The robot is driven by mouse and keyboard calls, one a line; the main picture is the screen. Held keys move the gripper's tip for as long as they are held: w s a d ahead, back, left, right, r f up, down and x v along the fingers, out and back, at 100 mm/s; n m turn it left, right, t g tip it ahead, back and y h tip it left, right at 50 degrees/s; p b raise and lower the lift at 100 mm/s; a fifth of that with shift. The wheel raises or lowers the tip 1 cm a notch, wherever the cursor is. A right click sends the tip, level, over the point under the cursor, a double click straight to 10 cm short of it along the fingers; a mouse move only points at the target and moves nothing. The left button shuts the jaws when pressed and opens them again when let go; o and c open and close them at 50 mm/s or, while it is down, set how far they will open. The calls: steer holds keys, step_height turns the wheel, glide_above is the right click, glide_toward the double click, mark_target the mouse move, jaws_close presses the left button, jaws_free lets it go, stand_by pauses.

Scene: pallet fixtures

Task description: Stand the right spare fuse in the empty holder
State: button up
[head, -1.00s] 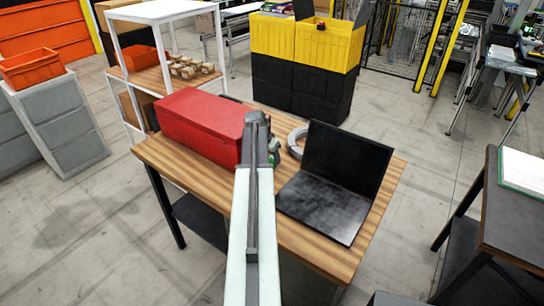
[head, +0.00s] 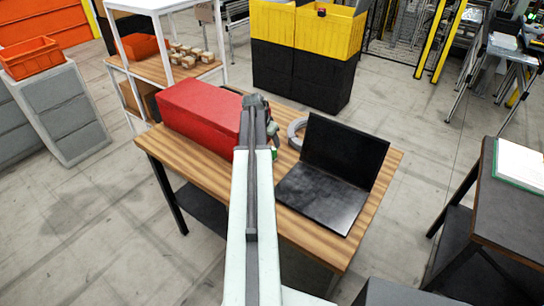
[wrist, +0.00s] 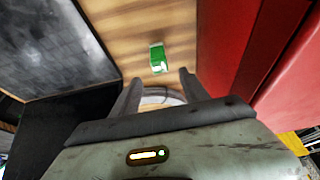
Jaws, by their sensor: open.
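My gripper (wrist: 159,77) is open and empty in the wrist view, its two dark fingers apart. A small green block with a pale end (wrist: 157,58) lies on the wooden table just beyond the fingertips, roughly in line with the gap between them. I cannot tell if it is a fuse or a holder. In the head view, part of a green thing (head: 274,154) shows beside my arm, close to the red box. My arm hides much of the table there. No separate spare fuse or empty holder can be made out.
A red box (head: 200,115) stands on the wooden table (head: 190,162) left of my arm; its side (wrist: 275,50) is close to the gripper. An open black laptop (head: 325,195) is on the right. A grey ring (head: 294,131) lies behind it.

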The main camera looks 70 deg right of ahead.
mark_target(273, 149)
steer(key=shift+a+b+x, duration=0.2)
steer(key=shift+b+x, duration=3.45)
steer(key=shift+x, duration=0.2)
steer(key=shift+a+r, duration=0.1)
steer(key=shift+c, duration=0.3)
jaws_close()
steer(key=shift+r, duration=0.1)
